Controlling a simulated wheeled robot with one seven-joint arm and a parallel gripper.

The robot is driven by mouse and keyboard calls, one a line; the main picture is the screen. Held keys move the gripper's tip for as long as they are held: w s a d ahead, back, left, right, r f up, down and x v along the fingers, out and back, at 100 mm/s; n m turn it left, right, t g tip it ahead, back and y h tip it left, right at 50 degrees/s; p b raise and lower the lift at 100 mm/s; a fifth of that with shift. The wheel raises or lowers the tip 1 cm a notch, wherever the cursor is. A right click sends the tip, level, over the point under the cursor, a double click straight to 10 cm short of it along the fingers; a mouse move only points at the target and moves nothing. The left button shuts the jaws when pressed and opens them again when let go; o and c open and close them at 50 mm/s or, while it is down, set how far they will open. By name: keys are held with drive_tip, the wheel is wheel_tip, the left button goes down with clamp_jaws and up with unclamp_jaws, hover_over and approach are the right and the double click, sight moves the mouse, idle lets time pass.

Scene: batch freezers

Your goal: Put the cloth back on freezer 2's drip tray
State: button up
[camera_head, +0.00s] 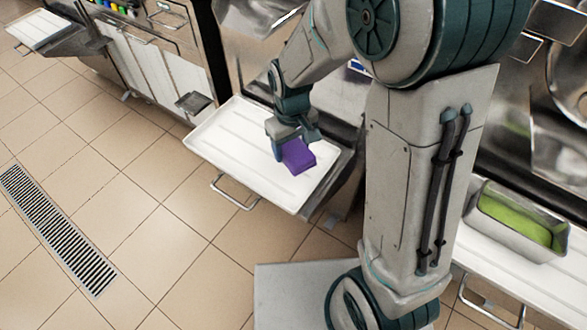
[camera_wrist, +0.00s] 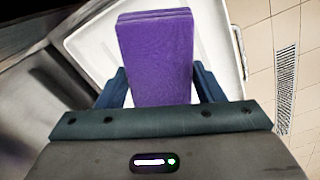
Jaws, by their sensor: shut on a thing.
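A folded purple cloth (camera_head: 299,156) is held in my gripper (camera_head: 292,141) over a white drip tray (camera_head: 232,140) in the head view. In the wrist view the cloth (camera_wrist: 155,60) sits between the two fingers of my gripper (camera_wrist: 158,88), which are shut on it. The tray (camera_wrist: 88,42) shows behind and below the cloth in the wrist view. I cannot tell whether the cloth touches the tray. No freezer number is readable.
A metal pan with green contents (camera_head: 515,222) stands on another white tray (camera_head: 520,280) at the right. A further tray (camera_head: 38,28) is at the far left. A floor drain (camera_head: 55,230) lies in the tiled floor, which is clear at the left.

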sight(292, 147)
wheel_tip(292, 147, down, 8)
drive_tip(key=shift+r+b, duration=0.15)
drive_tip(key=shift+b, duration=0.55)
drive_tip(key=o, duration=0.9)
drive_tip(key=shift+f, duration=0.2)
drive_tip(key=shift+o, duration=0.2)
wheel_tip(292, 147, up, 12)
drive_tip(key=p, duration=0.2)
drive_tip(key=shift+r+p, duration=0.25)
drive_tip(key=shift+p, duration=0.05)
drive_tip(key=s+d+r+m+t, duration=0.1)
drive_tip(key=s+d+r+m, duration=0.5)
drive_tip(key=s+d, duration=0.6)
drive_tip(key=shift+s+d+r+t, duration=0.35)
drive_tip(key=shift+r+t, duration=0.05)
drive_tip(key=shift+r, duration=0.55)
